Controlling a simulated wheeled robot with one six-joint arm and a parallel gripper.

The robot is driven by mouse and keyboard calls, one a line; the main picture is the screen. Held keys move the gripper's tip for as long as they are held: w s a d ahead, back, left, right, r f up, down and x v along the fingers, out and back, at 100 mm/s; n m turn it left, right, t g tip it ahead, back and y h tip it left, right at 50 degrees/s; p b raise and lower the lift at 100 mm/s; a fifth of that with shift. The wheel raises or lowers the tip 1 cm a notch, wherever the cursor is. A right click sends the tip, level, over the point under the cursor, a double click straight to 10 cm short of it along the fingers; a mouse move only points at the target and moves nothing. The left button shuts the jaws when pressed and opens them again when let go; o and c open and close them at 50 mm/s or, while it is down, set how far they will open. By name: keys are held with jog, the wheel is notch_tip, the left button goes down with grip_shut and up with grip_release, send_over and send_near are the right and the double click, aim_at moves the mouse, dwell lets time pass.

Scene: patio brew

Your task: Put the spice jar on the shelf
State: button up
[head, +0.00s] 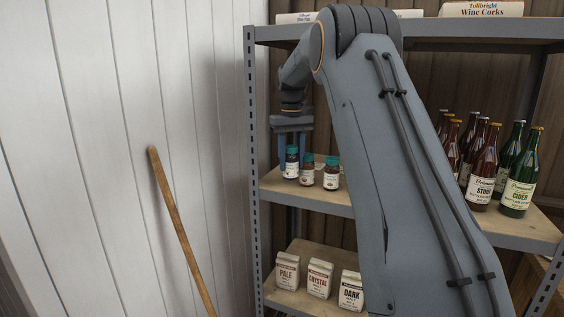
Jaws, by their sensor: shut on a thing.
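Three small dark spice jars with teal caps and white labels are in a row at the left of the middle shelf (277,185). My gripper (292,160) points down and is shut on the leftmost spice jar (291,169), which is upright. I cannot tell whether its base touches the shelf board. The middle jar (307,175) and the right jar (331,177) stand on the board close beside it. My arm hides the middle part of the shelf.
Several brown and green bottles (483,175) stand on the right of the same shelf. Pale, crystal and dark malt bags (320,280) are on the shelf below. A grey upright post (253,180) and the top shelf (480,28) bound the space. A wooden pole (180,228) leans at left.

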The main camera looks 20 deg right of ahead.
jog(key=shift+w+a+f+p, duration=0.3)
jog(key=shift+w+f+p, duration=0.35)
jog(key=shift+w, duration=0.2)
jog(key=shift+w+a+f+p, duration=0.25)
jog(key=shift+w+f+p, duration=0.25)
jog(key=shift+w+p, duration=0.3)
jog(key=shift+w+a+f+p, duration=0.3)
jog(key=shift+w+f+p, duration=0.3)
jog(key=shift+w, duration=0.3)
jog(key=o, duration=1.1)
jog(key=shift+f, duration=0.15)
notch_tip(320, 180, up, 8)
jog(key=b, duration=0.3)
jog(key=shift+f, duration=0.1)
